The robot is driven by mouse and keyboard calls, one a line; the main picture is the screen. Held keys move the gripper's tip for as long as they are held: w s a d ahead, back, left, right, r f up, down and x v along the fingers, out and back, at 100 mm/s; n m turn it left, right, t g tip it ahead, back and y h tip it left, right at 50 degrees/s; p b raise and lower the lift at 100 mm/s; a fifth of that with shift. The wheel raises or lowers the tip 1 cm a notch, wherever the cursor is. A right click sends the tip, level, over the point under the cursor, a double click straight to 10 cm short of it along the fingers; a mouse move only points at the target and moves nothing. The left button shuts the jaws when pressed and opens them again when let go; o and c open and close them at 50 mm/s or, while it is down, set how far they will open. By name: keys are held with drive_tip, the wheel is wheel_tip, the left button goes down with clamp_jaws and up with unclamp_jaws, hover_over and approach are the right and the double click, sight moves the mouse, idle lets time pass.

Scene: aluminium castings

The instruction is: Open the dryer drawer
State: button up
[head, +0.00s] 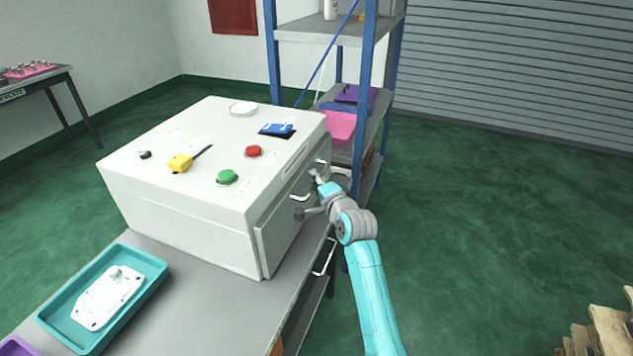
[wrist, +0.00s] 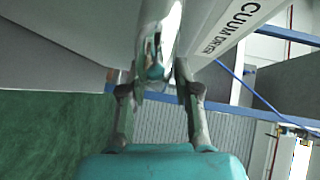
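The vacuum dryer is a white box (head: 185,212) on a grey bench in the head view. Its drawer front (head: 278,232) is on the right side and looks closed. A pale drawer handle (head: 299,198) stands out from that front, partly hidden by my gripper (head: 309,196). In the wrist view my gripper (wrist: 154,82) has its two fingers spread, one on each side of the handle bar (wrist: 158,22). The fingers are open and the bar lies between them; I cannot tell whether either finger touches it. Part of the dryer lettering shows at upper right there.
A teal tray (head: 150,283) with a white casting stands on the bench (head: 215,310) left of the dryer. Another handle (head: 329,258) sits below the bench top. A blue-post shelf (head: 364,100) stands behind the dryer. Green floor at right is clear, with wooden pallets (head: 610,330) lower right.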

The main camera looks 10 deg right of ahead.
clamp_jaws()
drive_tip(key=s+d, duration=1)
drive_tip(key=d, duration=0.3)
drive_tip(key=s+d, duration=0.9)
drive_tip(key=d, duration=0.5)
drive_tip(key=shift+s, duration=0.35)
drive_tip(key=shift+o, duration=1.9)
unclamp_jaws()
drive_tip(key=s+d+r, duration=0.1)
drive_tip(key=s, duration=1)
drive_tip(key=shift+s+d+r, duration=0.3)
drive_tip(key=shift+s+d, duration=0.05)
drive_tip(key=shift+d, duration=0.05)
